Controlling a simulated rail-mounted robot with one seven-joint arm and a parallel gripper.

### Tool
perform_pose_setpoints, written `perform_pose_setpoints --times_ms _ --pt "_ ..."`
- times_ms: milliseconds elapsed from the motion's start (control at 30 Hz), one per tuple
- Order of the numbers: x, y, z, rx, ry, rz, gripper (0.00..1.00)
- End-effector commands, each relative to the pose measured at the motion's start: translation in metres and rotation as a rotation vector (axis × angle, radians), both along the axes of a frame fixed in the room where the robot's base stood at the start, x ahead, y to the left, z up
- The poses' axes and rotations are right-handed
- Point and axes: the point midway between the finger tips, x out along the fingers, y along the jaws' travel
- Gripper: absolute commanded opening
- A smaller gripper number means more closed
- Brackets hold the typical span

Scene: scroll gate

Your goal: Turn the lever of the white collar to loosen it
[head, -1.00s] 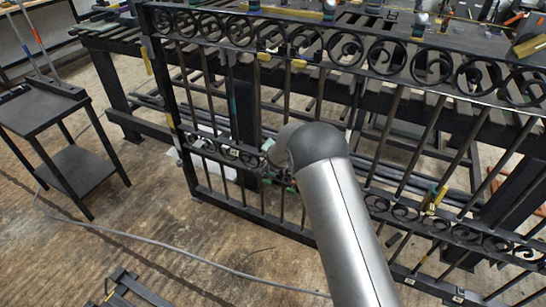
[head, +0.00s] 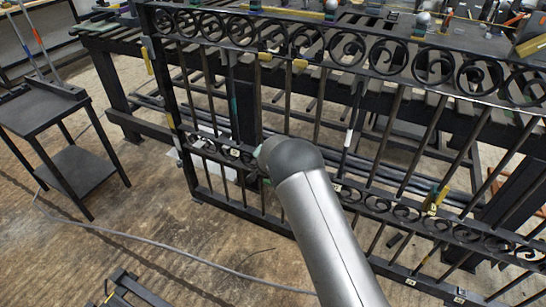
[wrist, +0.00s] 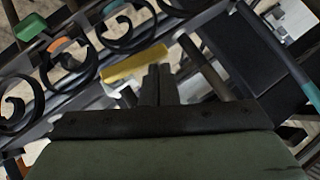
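A white band that looks like the white collar (head: 349,138) sits on an upright bar of the black scroll gate (head: 187,155), right of my arm's elbow in the head view. Its lever cannot be made out. In the wrist view, my gripper (wrist: 159,84) points at the scrollwork. Its two dark fingers are side by side with almost no gap, and nothing shows between them. A yellow piece (wrist: 134,64) is just left of and beyond the fingertips; I cannot tell whether they touch. I cannot identify the white collar in the wrist view. My arm hides the gripper in the head view.
Yellow collars (head: 265,57) and a teal collar (head: 233,105) are on other bars. A slatted dark workbench (head: 120,45) stands behind the gate. A small black cart (head: 42,112) is at left. A cable (head: 170,258) crosses the open floor in front.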

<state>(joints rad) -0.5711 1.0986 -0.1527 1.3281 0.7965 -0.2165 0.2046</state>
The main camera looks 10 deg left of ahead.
Motion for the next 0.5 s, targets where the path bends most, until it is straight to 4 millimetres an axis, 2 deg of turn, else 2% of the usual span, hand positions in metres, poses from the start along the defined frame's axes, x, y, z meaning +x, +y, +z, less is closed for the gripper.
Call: perform_pose_setpoints --times_ms 267,367,500 --pt "0.0 -0.001 0.004 0.0 0.002 -0.001 0.0" --pt "0.0 -0.003 0.018 0.001 0.0 -0.002 0.0" --pt "0.001 -0.009 0.049 0.001 -0.002 -0.006 0.0"
